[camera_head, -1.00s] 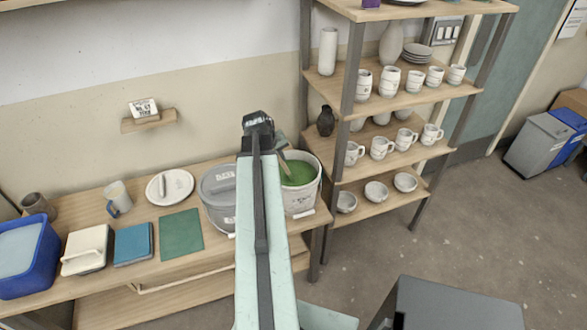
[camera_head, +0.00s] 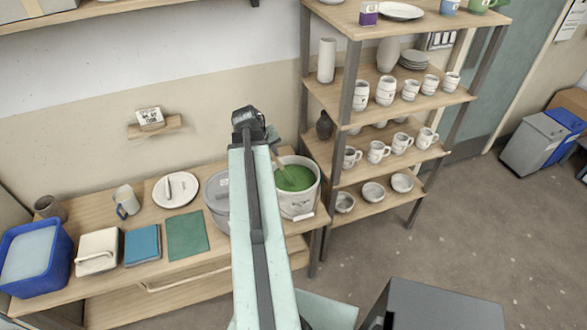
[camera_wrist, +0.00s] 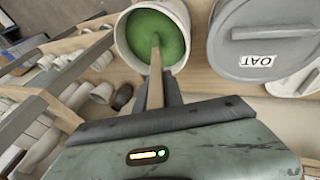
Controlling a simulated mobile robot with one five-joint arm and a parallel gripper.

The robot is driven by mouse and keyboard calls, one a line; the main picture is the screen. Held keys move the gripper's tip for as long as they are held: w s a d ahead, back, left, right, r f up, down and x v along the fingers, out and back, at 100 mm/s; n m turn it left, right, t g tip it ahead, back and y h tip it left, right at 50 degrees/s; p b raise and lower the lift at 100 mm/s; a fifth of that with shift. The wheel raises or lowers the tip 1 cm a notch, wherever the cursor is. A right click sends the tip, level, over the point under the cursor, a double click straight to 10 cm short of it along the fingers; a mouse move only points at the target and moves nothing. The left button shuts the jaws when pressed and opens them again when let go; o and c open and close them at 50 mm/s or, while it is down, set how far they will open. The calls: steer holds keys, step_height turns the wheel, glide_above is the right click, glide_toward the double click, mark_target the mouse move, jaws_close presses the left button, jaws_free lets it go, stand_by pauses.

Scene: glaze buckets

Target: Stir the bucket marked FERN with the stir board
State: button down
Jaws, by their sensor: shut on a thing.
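An open whitish bucket (camera_head: 301,203) of green glaze (camera_head: 303,180) stands at the right end of the bench; its label is too small to read. In the wrist view the open bucket (camera_wrist: 124,44) is at the top centre. My gripper (camera_head: 276,140) is above its left rim, partly hidden by my arm. It is shut on the wooden stir board (camera_wrist: 155,84), which slants down into the bucket. The board's lower end meets the green glaze. The board also shows in the head view (camera_head: 283,165).
A grey lidded bucket (camera_wrist: 262,75) marked OAT stands close beside the open one, partly behind my arm in the head view. A shelf unit (camera_head: 341,150) with mugs and bowls rises just to the right. Tiles, a plate and a blue tub (camera_head: 58,262) fill the bench's left.

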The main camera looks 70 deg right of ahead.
steer(key=p+v, duration=0.4)
steer(key=v, duration=0.1)
steer(key=p+v, duration=0.2)
steer(key=v, duration=0.1)
steer(key=shift+w+d+r+p, duration=0.2)
steer(key=shift+w+d+p, duration=0.1)
steer(key=shift+d+p, duration=0.1)
steer(key=shift+f, duration=0.1)
stand_by(0.4)
step_height(320, 180, up, 5)
steer(key=p, duration=0.5)
